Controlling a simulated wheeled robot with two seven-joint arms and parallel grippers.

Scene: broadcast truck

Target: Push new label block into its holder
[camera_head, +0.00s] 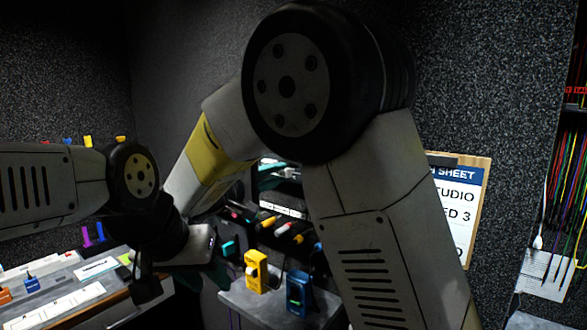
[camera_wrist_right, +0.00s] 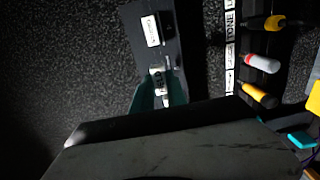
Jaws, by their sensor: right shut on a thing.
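My right gripper (camera_wrist_right: 161,92) shows teal fingertips in the right wrist view, shut on a small pale block with dark marks, seemingly the new label block (camera_wrist_right: 158,75). The block is against or just in front of a dark grey panel (camera_wrist_right: 178,35), which seems to be the holder. I cannot tell how far in it sits. Another white label (camera_wrist_right: 151,30) is on the same panel.
Below the panel is a label strip (camera_head: 283,211) with coloured-handled plugs (camera_head: 285,228). A yellow device (camera_head: 256,270) and a blue device (camera_head: 298,290) stand on a grey ledge (camera_head: 240,305). A desk with labels (camera_head: 75,302) is at left, a clipboard sheet (camera_head: 462,220) at right.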

